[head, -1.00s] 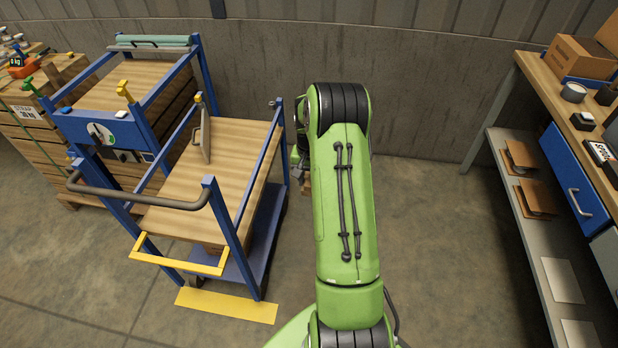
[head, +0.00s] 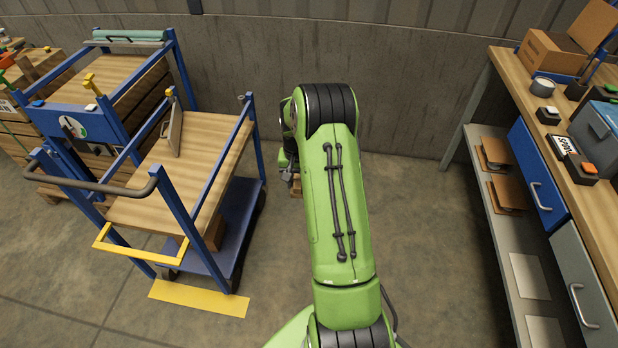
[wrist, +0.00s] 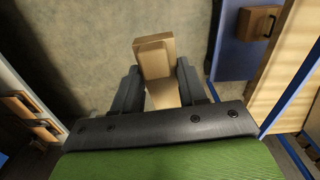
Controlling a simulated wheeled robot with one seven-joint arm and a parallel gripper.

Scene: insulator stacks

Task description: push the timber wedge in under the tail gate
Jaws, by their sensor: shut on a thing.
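The timber wedge (wrist: 154,58) is a pale wooden piece between the two dark fingers of my gripper (wrist: 158,84) in the wrist view. The fingers are shut on it, and its far end sticks out past them. In the head view my green arm hides most of the gripper, and only a bit of the wood (head: 296,187) shows low beside it, right of the cart. The wedge is apart from the cart. I cannot tell for sure which part is the tail gate; a yellow frame (head: 143,255) hangs at the cart's near end.
The blue-posted cart (head: 183,150) has a wooden top and a blue lower deck (head: 225,245) carrying a wooden block. A yellow plate (head: 198,298) lies on the floor before it. A workbench (head: 500,85) stands at the right. The concrete floor between is clear, with a wall behind.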

